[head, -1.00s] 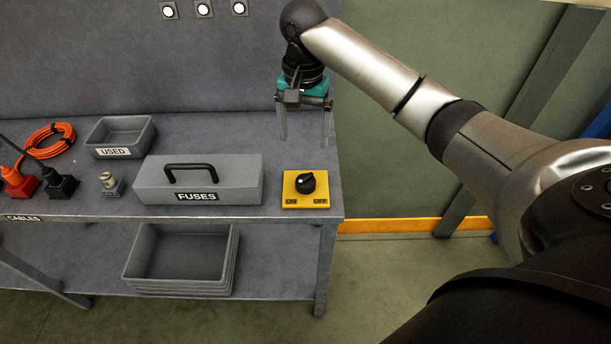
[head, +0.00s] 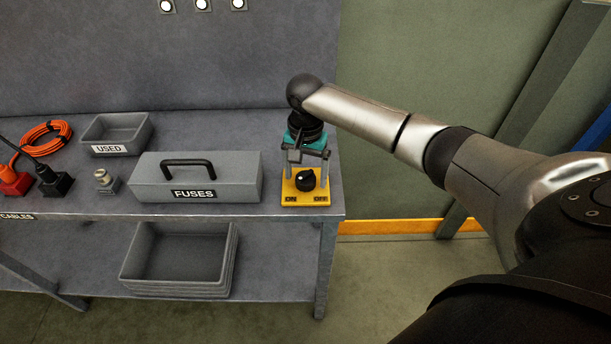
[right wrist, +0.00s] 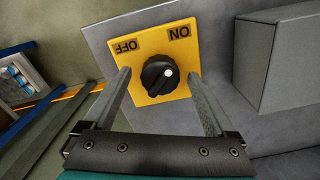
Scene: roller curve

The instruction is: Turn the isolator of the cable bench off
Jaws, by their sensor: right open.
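The isolator is a yellow plate (head: 291,200) with a black rotary knob (head: 306,181) on the bench's front right corner. The plate is marked ON at left and OFF at right in the head view. My right gripper (head: 305,174) points down over the isolator and is open. In the right wrist view its fingers (right wrist: 159,76) appear on either side of the knob, with gaps; I cannot tell how far down they reach. My left gripper is out of view.
A grey FUSES box (head: 240,180) stands left of the isolator. Further left are a USED tray (head: 105,148), a small fitting (head: 107,181), an orange cable (head: 45,135) and plugs (head: 57,182). Grey bins (head: 177,283) sit on the lower shelf. Right of the bench is open floor.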

